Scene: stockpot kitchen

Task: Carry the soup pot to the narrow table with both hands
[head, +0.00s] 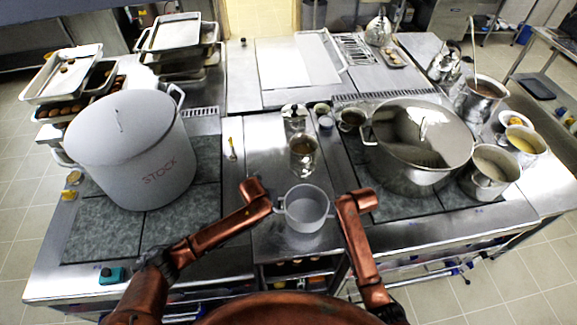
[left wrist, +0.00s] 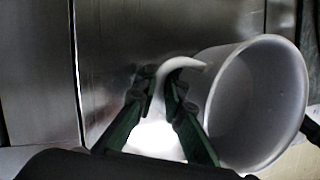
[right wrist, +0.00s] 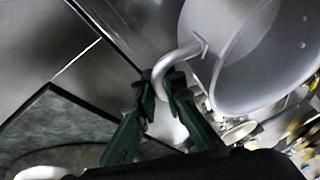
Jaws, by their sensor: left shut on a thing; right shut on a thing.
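The soup pot (head: 305,210) is a small light-grey pot with two side handles, in the head view at the front middle of the counter, between my two arms. It looks empty inside. My left gripper (head: 272,205) is shut on its left handle; the left wrist view shows the green fingers (left wrist: 165,105) around the curved handle beside the pot (left wrist: 262,100). My right gripper (head: 340,205) is shut on the other handle; the right wrist view shows the fingers (right wrist: 160,98) on it beside the pot (right wrist: 250,70). I cannot tell whether the pot touches the counter. I cannot identify the narrow table for certain.
A large stock pot (head: 135,150) stands left and a big lidded steel pot (head: 415,145) right. A glass jar (head: 302,155) stands just behind the soup pot. Stacked trays (head: 180,40) are at the back left. A side table (head: 552,80) stands at the far right.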

